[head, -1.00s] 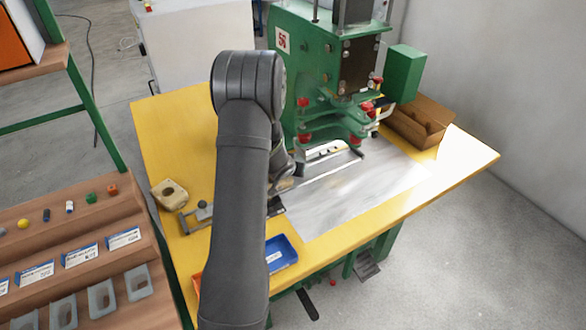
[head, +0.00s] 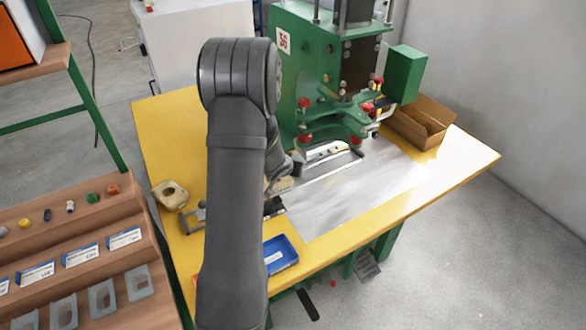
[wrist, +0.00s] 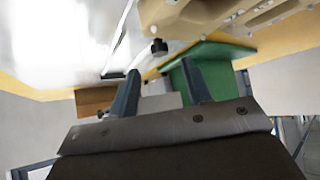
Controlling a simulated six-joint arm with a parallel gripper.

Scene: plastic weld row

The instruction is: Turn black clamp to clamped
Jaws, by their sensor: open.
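My gripper (wrist: 160,86) shows in the wrist view with two dark fingers apart and nothing between them. A small black knob (wrist: 158,46) lies just beyond the fingertips, beside a tan part (wrist: 215,14); no contact shows. In the head view a black piece (head: 273,206) shows at the arm's right edge, on the near side of the metal plate. It may be the black clamp, but its handle position cannot be told. My arm hides most of this spot and the fingers.
The green press (head: 330,75) with red knobs stands at the back of the yellow table (head: 165,125). A brown box (head: 420,120) is at the right, a blue tray (head: 280,255) at the near edge. A tan block (head: 170,194) lies left. The metal plate (head: 350,195) is largely clear.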

